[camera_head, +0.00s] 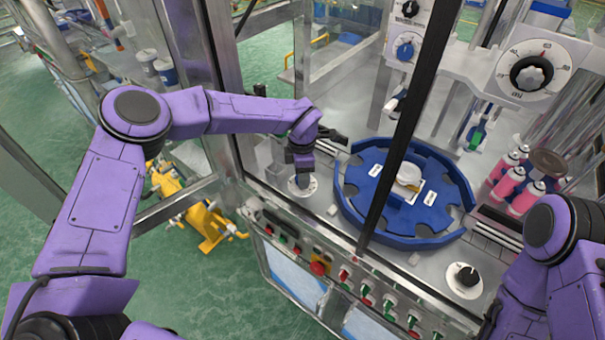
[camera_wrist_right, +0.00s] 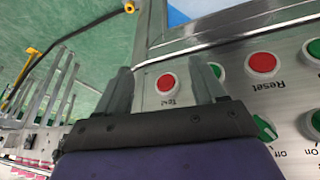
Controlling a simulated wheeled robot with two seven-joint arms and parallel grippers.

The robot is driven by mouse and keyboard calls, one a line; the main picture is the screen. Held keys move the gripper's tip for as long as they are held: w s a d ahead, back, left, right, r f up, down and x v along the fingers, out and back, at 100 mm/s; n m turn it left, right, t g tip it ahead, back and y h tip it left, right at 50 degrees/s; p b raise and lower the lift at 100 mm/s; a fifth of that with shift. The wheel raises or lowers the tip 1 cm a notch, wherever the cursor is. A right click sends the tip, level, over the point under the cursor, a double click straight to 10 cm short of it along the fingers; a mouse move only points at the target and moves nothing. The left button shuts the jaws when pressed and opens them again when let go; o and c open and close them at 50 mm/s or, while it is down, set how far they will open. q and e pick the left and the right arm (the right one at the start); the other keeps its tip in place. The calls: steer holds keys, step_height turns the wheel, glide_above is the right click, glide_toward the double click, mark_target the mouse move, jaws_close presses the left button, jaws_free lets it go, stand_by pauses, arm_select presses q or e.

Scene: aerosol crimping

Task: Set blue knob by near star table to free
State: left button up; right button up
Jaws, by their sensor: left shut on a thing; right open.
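The blue star table (camera_head: 452,239) is a round, notched blue wheel on the metal deck in the head view. Left of it, a knob on a pale round dial (camera_head: 293,190) sits near the deck's front edge. My left gripper (camera_head: 303,176) points down over this dial and is shut on the knob. The fingers hide most of the knob, so its pointer and setting cannot be read. My right gripper (camera_wrist_right: 161,76) is open and empty in the right wrist view, its fingers either side of a red button (camera_wrist_right: 166,83) on the panel.
A black knob (camera_head: 467,275) sits right of the star table. Another blue knob (camera_head: 405,50) is on the upper panel. Pink cans (camera_head: 508,182) stand at the right. A dark frame post (camera_head: 402,130) crosses before the star table. Buttons, including a red one (camera_head: 318,268), line the front.

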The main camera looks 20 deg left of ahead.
arm_select(q)
steer(key=n+b, duration=0.3)
steer(key=n, duration=0.1)
steer(key=shift+f, duration=0.25)
steer(key=n+b, duration=0.4)
steer(key=n, duration=0.1)
steer(key=shift+n+b, duration=0.3)
steer(key=n+b, duration=0.3)
steer(key=n, duration=0.1)
steer(key=shift+r+n+b, duration=0.2)
steer(key=shift+n+b, duration=1.45)
steer(key=shift+n, duration=0.35)
steer(key=o, duration=1.1)
steer(key=shift+c, duration=0.2)
step_height(320, 180, up, 11)
steer(key=b, duration=0.1)
steer(key=shift+f, duration=0.2)
